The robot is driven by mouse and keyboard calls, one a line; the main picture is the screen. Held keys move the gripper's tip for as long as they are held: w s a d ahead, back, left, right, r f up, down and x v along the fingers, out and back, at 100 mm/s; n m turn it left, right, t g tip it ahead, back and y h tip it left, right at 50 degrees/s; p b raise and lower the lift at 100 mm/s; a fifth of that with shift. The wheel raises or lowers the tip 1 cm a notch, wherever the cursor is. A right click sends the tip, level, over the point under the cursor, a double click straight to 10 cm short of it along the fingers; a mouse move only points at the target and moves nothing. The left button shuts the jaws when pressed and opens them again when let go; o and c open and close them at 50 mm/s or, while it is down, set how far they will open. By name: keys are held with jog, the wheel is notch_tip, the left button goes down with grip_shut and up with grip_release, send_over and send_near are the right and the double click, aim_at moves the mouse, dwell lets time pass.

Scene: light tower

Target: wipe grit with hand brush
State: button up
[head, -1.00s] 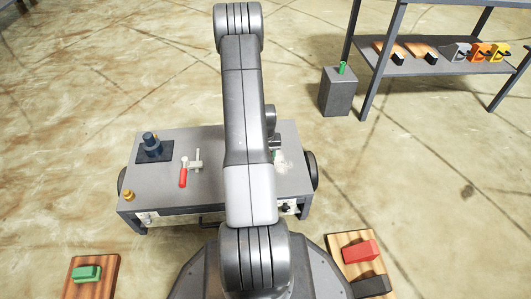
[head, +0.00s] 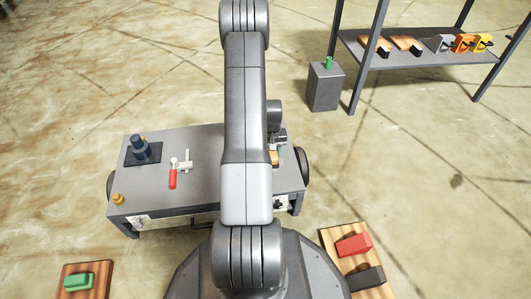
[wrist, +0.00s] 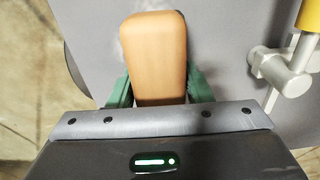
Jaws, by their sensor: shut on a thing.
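A hand brush with a tan, rounded block-shaped back (wrist: 154,52) is held between the green fingers of my gripper (wrist: 158,88) in the wrist view. Its bristles are hidden underneath. In the head view a bit of tan shows below my gripper (head: 277,142), at the right side of the grey workbench (head: 215,150). A faint pale smear, perhaps grit, shows on the grey top beside the brush in the wrist view. I cannot tell whether the bristles touch the surface. My arm hides the middle of the bench.
A red-handled clamp (head: 173,177), a dark blue fixture (head: 139,149) and a small brass knob (head: 118,200) are on the bench. A shelf (head: 430,55) with several tools and a grey pedestal (head: 325,90) stand at the back right. Wooden boards with blocks lie at front left and right.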

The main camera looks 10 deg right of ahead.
aim_at(277, 155)
jog(key=shift+w+d+f+b, duration=0.1)
jog(key=shift+d+b, duration=0.25)
jog(key=shift+d, duration=2.2)
jog(key=shift+s, duration=1.15)
jog(key=shift+s+a, duration=0.1)
jog(key=shift+a, duration=2.4)
jog(key=shift+a+b, duration=0.3)
jog(key=shift+a, duration=2.7)
jog(key=shift+s+d, duration=0.1)
jog(key=shift+s, duration=1.1)
jog(key=shift+w+d, duration=0.15)
jog(key=shift+d, duration=5.35)
